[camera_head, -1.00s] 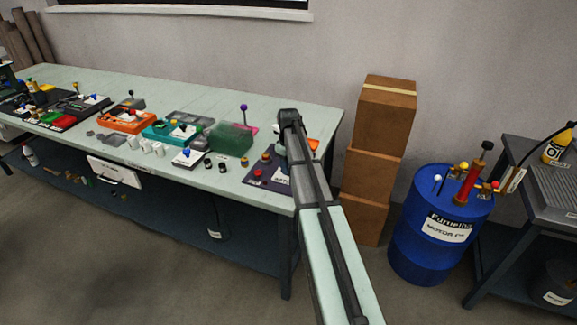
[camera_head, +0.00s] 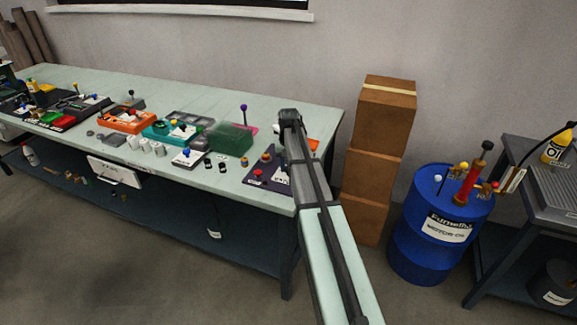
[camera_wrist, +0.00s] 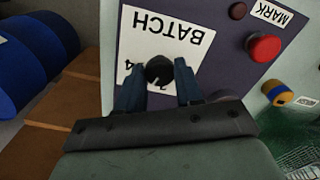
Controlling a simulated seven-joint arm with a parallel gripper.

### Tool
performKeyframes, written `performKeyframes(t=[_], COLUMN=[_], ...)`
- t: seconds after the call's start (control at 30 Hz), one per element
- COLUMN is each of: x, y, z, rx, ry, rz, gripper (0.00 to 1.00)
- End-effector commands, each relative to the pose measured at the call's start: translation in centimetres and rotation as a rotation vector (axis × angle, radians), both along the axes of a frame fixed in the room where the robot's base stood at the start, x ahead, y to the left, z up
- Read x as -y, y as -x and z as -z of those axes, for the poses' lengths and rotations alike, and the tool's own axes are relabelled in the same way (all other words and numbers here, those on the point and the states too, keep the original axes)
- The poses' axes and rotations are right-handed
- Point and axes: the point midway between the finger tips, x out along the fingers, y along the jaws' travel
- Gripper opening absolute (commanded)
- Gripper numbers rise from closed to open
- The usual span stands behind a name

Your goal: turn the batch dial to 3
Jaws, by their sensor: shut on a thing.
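The batch dial (camera_wrist: 159,70) is a round black knob on a white label plate (camera_wrist: 158,30) that reads "BATCH", seen upside down in the wrist view. The plate sits on a purple panel (camera_wrist: 218,50). My gripper (camera_wrist: 158,88) is shut on the dial, one dark blue finger on each side of it. Some numerals show by the knob, including a "4"; the others are partly covered by the fingers and hard to read. In the head view the purple panel (camera_head: 262,176) is at the bench's right end, and my arm hides the dial.
A red button (camera_wrist: 263,47), a dark button (camera_wrist: 237,11) and a "MARK" label (camera_wrist: 270,12) are beside the plate. A blue-and-yellow knob (camera_wrist: 277,92) is nearby. Cardboard boxes (camera_head: 365,170) and a blue drum (camera_head: 437,230) stand right of the bench (camera_head: 90,78).

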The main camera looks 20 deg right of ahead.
Motion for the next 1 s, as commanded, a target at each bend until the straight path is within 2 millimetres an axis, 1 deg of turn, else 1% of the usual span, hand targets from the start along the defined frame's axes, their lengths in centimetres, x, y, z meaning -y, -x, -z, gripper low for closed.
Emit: performKeyframes(t=[0.23,0.63,0.67,0.9,0.93,1.0], x=[0.01,0.00,0.00,0.01,0.01,0.01], y=[0.01,0.02,0.02,0.01,0.01,0.00], z=[0.02,0.03,0.03,0.01,0.01,0.01], rx=[0.000,-0.001,-0.001,0.000,0.000,0.000], ry=[0.000,0.000,0.000,0.000,0.000,0.000], rz=[0.048,0.053,0.053,0.052,0.052,0.052], gripper=[0.05,0.05,0.37,0.60,0.61,0.61])
